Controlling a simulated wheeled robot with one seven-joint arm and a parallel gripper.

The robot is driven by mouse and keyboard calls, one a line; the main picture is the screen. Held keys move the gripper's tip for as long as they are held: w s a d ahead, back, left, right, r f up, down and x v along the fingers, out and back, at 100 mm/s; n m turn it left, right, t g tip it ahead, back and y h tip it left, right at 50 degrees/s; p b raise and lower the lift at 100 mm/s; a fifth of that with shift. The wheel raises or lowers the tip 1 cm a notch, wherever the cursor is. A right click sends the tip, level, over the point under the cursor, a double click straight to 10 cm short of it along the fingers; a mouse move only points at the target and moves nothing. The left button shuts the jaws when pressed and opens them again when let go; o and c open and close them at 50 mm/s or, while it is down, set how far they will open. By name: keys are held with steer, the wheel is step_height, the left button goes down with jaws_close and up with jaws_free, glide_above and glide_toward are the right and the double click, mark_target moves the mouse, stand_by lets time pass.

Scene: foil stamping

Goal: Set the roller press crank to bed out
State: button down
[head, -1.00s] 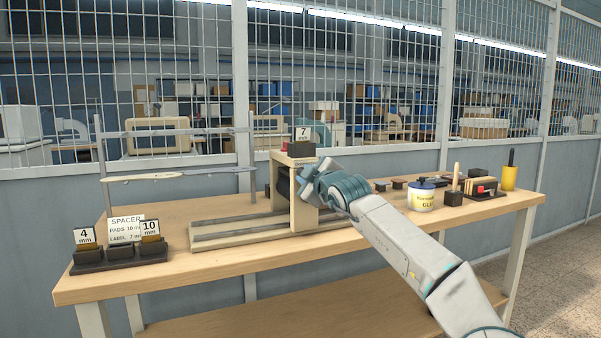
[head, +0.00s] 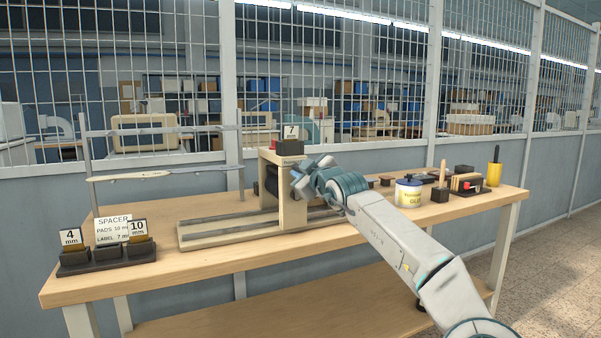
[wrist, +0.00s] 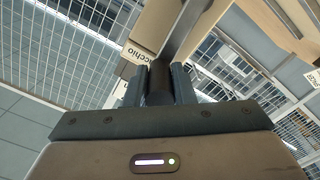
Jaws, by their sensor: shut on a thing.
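The roller press (head: 292,207) stands on the bench, a pale wooden frame with a dark roller (head: 271,180) inside and a long bed (head: 215,231) running through its base. My gripper (head: 298,178) is at the right side of the press frame. In the wrist view my gripper's two fingers (wrist: 171,85) are shut on a dark round crank handle (wrist: 159,84). A grey metal crank arm (wrist: 186,35) runs up from the handle beside the wooden frame. The rest of the crank is hidden behind my gripper in the head view.
A black block with a "7" card (head: 290,140) sits on top of the press. Spacer holders (head: 105,258) marked 4 and 10 mm stand at the left. A glue tub (head: 409,194), a wooden-handled tool (head: 441,182) and a yellow cup (head: 494,174) are at the right.

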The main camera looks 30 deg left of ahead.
steer(key=c, duration=1.4)
jaws_free()
steer(key=shift+w+d, duration=0.2)
steer(key=shift+o, duration=0.8)
steer(key=shift+d, duration=0.1)
steer(key=shift+s, duration=0.1)
steer(key=shift+s+d+b, duration=0.2)
steer(key=shift+s+b, duration=0.05)
steer(key=shift+b, duration=0.25)
steer(key=b+v, duration=0.4)
steer(key=v, duration=0.9)
